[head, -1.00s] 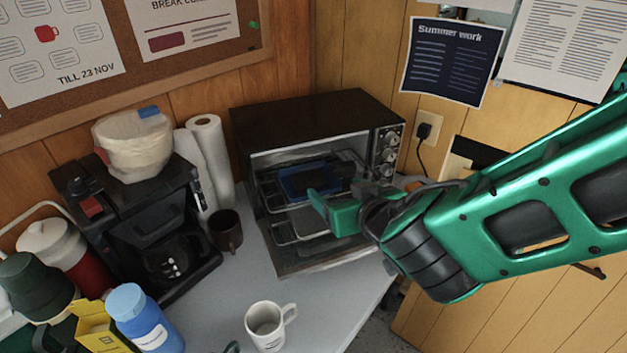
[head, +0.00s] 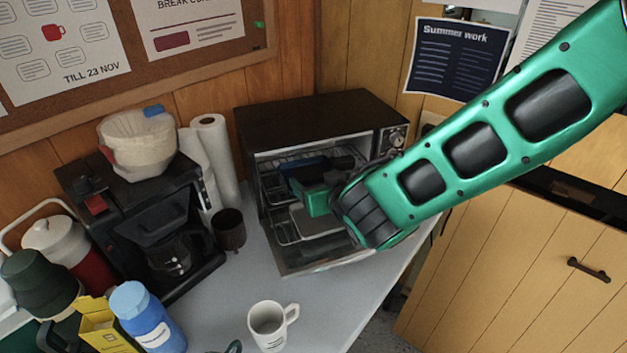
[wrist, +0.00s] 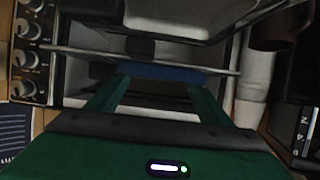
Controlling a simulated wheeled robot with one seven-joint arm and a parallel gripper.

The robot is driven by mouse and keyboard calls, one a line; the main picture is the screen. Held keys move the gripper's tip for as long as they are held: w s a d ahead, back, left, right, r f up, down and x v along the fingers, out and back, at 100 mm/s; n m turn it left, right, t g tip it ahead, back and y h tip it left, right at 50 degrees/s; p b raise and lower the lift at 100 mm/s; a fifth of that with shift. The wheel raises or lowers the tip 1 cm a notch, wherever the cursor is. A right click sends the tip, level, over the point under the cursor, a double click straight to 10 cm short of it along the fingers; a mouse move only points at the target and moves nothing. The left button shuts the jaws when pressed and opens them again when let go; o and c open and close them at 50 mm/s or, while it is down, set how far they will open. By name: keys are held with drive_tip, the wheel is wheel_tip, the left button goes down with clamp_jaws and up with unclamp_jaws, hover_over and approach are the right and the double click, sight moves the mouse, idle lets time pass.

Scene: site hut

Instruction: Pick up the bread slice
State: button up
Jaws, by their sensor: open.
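I cannot make out a bread slice in either view. A flat blue thing (head: 303,172) lies in the toaster oven (head: 315,118), at the height of the wire rack; I cannot tell what it is. In the wrist view this blue thing (wrist: 163,73) shows edge-on, just past my fingertips. My gripper (head: 312,197) reaches into the oven through its open front. In the wrist view its two green fingers stand apart, with a dark gap between them. My forearm hides the right part of the oven opening.
The oven door (head: 325,262) is folded down. A white mug (head: 266,325) stands in front on the grey counter (head: 225,295). A dark mug (head: 229,230), paper rolls (head: 208,150) and a coffee maker (head: 130,225) stand left of the oven. A blue bottle (head: 145,318) is at front left.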

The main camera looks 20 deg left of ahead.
drive_tip(key=shift+w+a+f, duration=0.15)
drive_tip(key=shift+w+f, duration=0.05)
drive_tip(key=shift+w, duration=0.05)
drive_tip(key=shift+c, duration=0.2)
drive_tip(key=shift+s+f, duration=0.1)
drive_tip(key=shift+f, duration=0.05)
drive_tip(key=c, duration=0.7)
drive_tip(key=shift+c, duration=0.2)
